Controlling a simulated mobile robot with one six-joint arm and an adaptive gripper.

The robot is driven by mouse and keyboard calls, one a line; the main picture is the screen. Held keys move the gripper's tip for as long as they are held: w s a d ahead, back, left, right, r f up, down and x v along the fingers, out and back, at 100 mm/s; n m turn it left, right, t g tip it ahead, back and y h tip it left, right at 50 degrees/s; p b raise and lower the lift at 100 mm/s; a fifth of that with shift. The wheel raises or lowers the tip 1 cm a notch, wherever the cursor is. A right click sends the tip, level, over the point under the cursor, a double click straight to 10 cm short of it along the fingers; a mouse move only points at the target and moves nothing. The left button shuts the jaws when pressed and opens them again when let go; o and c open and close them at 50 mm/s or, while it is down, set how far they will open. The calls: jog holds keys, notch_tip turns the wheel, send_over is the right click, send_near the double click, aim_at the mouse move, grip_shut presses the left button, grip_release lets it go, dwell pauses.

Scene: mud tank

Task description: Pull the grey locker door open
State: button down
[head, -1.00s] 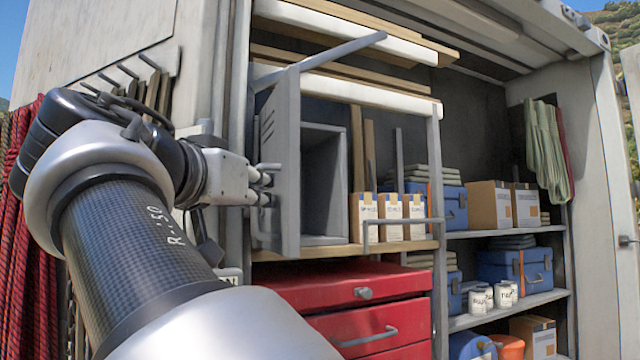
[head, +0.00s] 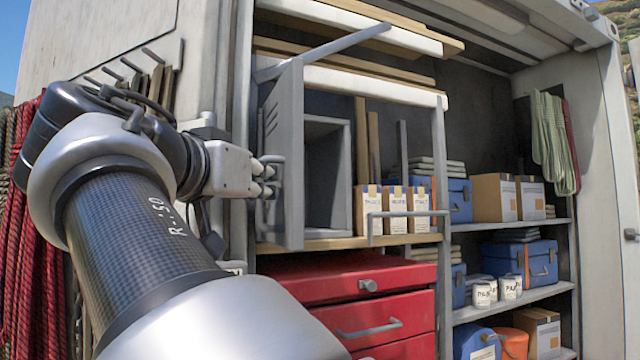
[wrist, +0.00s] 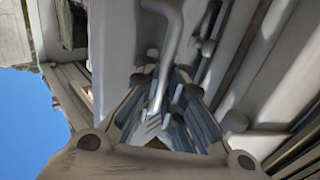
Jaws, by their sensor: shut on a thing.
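The grey locker door (head: 292,160) stands swung open, its face seen at a steep angle with vent slots near the top. The open grey locker (head: 328,185) shows to its right, on the wooden shelf, and its visible inside looks empty. My gripper (head: 268,176) is at the door's left face, shut on the door's handle. In the wrist view, the pale bent handle (wrist: 168,40) runs down between the fingers of my gripper (wrist: 160,105). The handle's far end is hidden by the fingers.
A red drawer cabinet (head: 350,272) stands below the locker shelf. Labelled cartons (head: 394,212) stand right of the locker behind a grey rail (head: 405,213). A slanted grey bar (head: 325,52) passes above the door. Red ropes (head: 45,230) hang at the left.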

jog(key=shift+a+f+n+y, duration=0.2)
jog(key=shift+a+n+y, duration=0.1)
jog(key=shift+a, duration=0.5)
jog(key=c, duration=2.2)
grip_release()
jog(key=shift+o, duration=1.2)
jog(key=shift+s+a, duration=0.1)
jog(key=shift+a, duration=0.4)
jog(key=shift+s+d, duration=0.1)
jog(key=shift+s, duration=0.05)
jog(key=shift+d, duration=0.1)
